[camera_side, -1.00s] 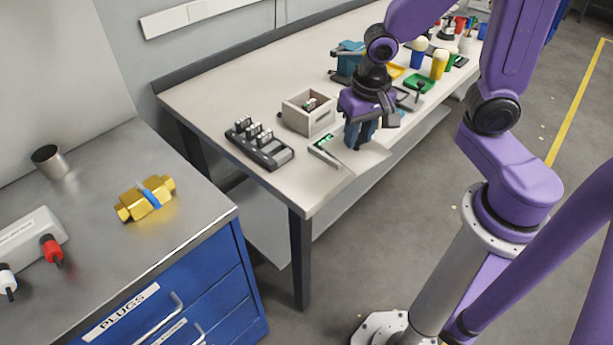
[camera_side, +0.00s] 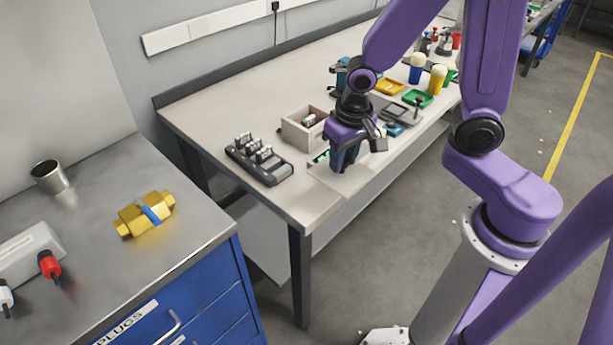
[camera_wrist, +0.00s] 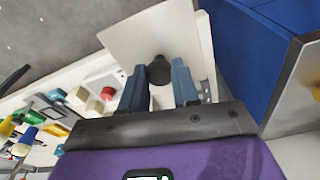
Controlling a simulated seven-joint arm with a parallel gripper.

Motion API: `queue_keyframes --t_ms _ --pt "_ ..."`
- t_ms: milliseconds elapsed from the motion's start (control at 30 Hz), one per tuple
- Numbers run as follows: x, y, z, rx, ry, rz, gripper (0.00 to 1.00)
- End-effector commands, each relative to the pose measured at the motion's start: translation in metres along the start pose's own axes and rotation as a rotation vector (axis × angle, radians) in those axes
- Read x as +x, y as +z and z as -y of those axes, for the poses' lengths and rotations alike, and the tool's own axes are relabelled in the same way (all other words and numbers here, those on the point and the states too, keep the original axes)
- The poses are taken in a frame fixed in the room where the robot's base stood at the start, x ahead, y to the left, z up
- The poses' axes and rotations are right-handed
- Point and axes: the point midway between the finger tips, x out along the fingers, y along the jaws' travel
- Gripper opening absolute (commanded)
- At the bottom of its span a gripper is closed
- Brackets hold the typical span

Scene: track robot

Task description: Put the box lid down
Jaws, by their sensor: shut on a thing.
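The box lid is a thin, pale square plate with a dark knob. In the side view the lid (camera_side: 350,184) is under my gripper (camera_side: 345,163), by the table's front edge. In the wrist view the lid (camera_wrist: 125,45) shows beyond the fingers, and my gripper (camera_wrist: 160,76) is shut on its knob (camera_wrist: 159,70). I cannot tell whether the lid touches the tabletop. The pale, open-topped box (camera_side: 296,136) stands behind and left of my gripper, with small items inside. My gripper hides part of the lid in the side view.
A black rack (camera_side: 258,163) with several small pieces stands left of the box. Yellow (camera_side: 388,87) and green (camera_side: 418,99) trays and upright tools lie farther along the table. A steel-topped cabinet (camera_side: 100,255) with blue drawers stands near the table's left end.

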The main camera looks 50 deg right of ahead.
Motion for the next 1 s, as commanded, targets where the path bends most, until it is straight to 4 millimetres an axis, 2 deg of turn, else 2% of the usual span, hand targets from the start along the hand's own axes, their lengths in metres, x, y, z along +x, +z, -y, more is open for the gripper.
queue_keyframes --t_ms 467,633,1000 --pt "0.011 -0.018 0.008 0.002 0.000 0.000 0.00" --pt "0.025 -0.038 0.015 0.001 0.001 0.002 0.00" --pt "0.069 -0.064 0.027 0.001 0.001 0.002 0.00"
